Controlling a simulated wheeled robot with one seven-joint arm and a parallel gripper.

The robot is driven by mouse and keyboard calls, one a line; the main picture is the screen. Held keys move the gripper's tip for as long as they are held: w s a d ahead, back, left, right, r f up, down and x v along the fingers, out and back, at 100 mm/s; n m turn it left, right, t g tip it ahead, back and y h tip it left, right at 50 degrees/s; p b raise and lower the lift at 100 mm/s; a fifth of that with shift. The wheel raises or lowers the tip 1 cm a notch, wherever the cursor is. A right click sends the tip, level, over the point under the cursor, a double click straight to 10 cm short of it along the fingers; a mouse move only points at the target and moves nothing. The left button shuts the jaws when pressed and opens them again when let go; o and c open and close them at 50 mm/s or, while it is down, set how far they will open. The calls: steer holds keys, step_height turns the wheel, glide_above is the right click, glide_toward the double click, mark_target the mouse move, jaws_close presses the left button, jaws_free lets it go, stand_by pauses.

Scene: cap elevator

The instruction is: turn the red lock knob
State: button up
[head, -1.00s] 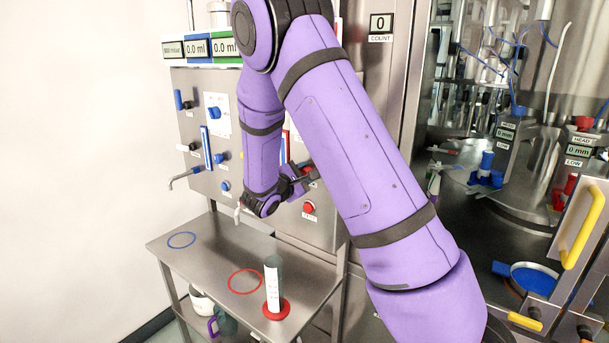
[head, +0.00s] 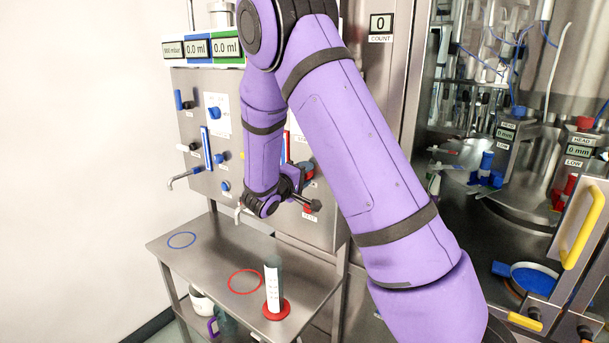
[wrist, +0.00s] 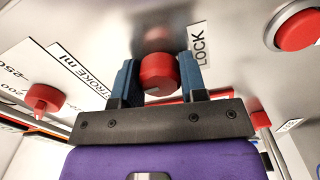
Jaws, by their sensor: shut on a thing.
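The red lock knob (wrist: 158,72) shows in the wrist view, on the metal panel beside a white LOCK label (wrist: 201,45). My gripper (wrist: 156,80) has its two blue fingers on either side of the knob and is shut on it. In the head view my gripper (head: 304,187) is at the panel front, partly behind my purple arm, with its dark bar tilted down to the right. The knob cannot be made out clearly there.
In the wrist view a red push button (wrist: 296,27) is at upper right and a red pointed knob (wrist: 43,98) sits by the stroke scale at left. Below the panel, a steel bench (head: 205,245) carries a graduated cylinder (head: 273,280) at its right end.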

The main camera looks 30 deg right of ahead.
steer(key=shift+m, duration=0.5)
steer(key=o, duration=0.9)
steer(key=shift+o, duration=0.2)
steer(key=shift+a, duration=0.1)
steer(key=v, duration=1)
steer(key=shift+s+a, duration=0.2)
steer(key=shift+a, duration=0.1)
